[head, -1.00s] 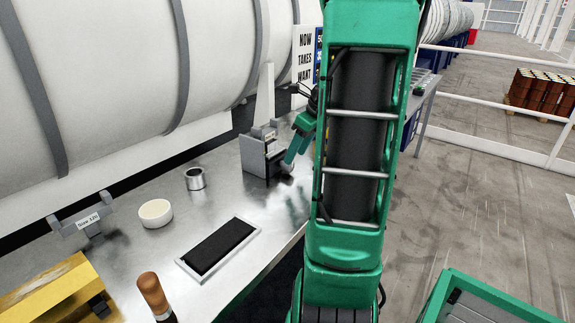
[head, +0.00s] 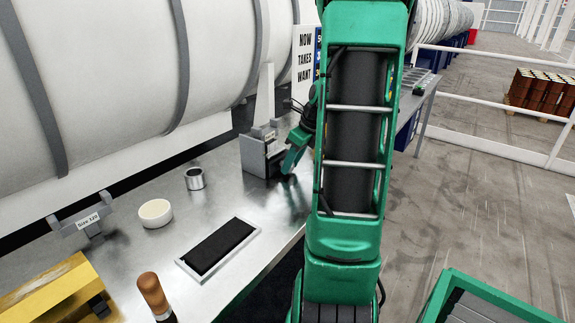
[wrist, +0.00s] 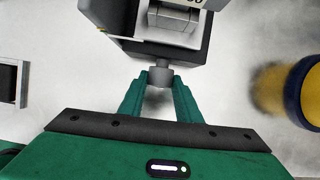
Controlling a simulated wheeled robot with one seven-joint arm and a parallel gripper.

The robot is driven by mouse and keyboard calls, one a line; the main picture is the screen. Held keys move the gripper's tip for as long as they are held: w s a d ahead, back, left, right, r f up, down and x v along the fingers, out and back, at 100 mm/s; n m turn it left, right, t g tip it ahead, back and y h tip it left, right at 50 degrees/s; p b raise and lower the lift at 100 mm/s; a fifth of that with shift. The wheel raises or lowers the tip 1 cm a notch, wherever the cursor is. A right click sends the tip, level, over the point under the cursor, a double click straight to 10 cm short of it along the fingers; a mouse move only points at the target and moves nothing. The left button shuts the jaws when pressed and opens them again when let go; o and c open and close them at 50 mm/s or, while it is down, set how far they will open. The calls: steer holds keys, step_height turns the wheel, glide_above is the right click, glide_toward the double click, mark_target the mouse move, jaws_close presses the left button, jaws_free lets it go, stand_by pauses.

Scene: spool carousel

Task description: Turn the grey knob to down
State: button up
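The grey knob (wrist: 160,74) sticks out from the front of a grey and dark box (wrist: 150,45) in the wrist view. My gripper (wrist: 159,82) has its two green fingers on either side of the knob, with their tips close against it. In the head view the box (head: 254,157) stands on the metal bench, and my gripper (head: 288,168) is at its right side. The knob is hidden there behind my gripper. The knob's pointing direction cannot be made out.
On the metal bench (head: 120,250) are a metal cup (head: 195,180), a white bowl (head: 155,213), a black-topped tray (head: 255,235) and a brown-handled tool (head: 152,290). A blurred yellow and blue object (wrist: 285,90) is right of my gripper in the wrist view.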

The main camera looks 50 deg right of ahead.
steer(key=shift+a+h, duration=0.3)
steer(key=shift+h, duration=0.2)
steer(key=shift+n+h, duration=0.3)
steer(key=shift+h, duration=0.7)
steer(key=o, duration=1.1)
steer(key=shift+c, duration=0.2)
steer(key=shift+s+a+r, duration=0.1)
steer(key=shift+s+r, duration=0.1)
steer(key=shift+r, duration=0.25)
steer(key=v, duration=0.9)
steer(key=shift+s+r, duration=0.15)
steer(key=shift+r, duration=0.15)
